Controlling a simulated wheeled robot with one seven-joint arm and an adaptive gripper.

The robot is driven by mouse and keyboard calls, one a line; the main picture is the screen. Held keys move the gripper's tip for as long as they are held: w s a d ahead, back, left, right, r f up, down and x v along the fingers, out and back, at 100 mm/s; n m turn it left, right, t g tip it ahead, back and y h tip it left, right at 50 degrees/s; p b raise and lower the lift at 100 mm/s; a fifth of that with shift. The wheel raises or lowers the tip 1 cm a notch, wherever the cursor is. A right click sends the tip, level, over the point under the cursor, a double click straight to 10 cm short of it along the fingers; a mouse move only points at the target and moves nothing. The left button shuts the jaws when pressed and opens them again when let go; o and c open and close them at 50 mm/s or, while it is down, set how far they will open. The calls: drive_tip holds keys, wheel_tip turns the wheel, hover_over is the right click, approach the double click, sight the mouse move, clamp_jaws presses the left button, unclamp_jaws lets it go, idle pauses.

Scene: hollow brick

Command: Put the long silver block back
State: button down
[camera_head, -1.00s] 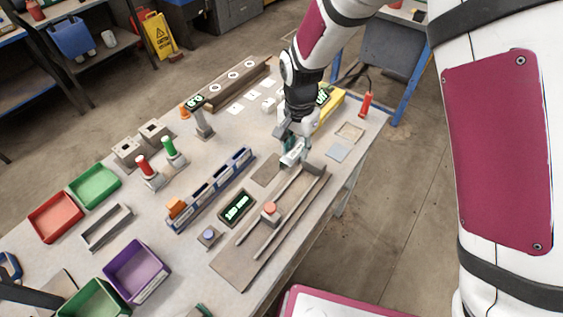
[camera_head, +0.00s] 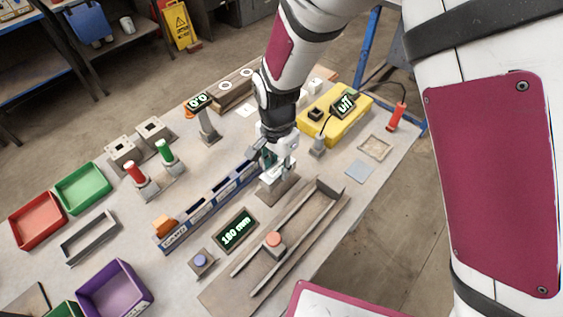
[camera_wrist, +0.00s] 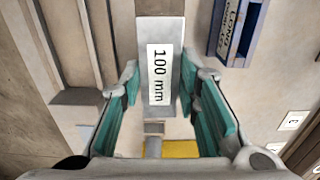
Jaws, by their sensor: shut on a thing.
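My gripper (camera_head: 268,158) is shut on a silver block (camera_wrist: 158,75) with a white "100 mm" label, which lies between the teal fingers in the wrist view. In the head view the block is mostly hidden by the gripper. The gripper is beside the far end of the blue rack (camera_head: 205,205), over or near a small brown pad (camera_head: 281,191). The rack's end with a "LONG" label (camera_wrist: 234,28) shows at the upper right of the wrist view, apart from the block. I cannot tell the block's height above the table.
A sliding fixture (camera_head: 290,240) with a red button and a "180 mm" display (camera_head: 236,232) stand nearer the front. A yellow box (camera_head: 345,122) is behind right.

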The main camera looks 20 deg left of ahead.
sight(278, 175)
drive_tip(key=shift+f, duration=1.95)
drive_tip(key=shift+f, duration=0.15)
drive_tip(key=c, duration=1.2)
unclamp_jaws()
wheel_tip(278, 175, up, 11)
drive_tip(key=shift+f+b, duration=0.15)
drive_tip(key=shift+b, duration=0.15)
drive_tip(key=shift+r, duration=0.85)
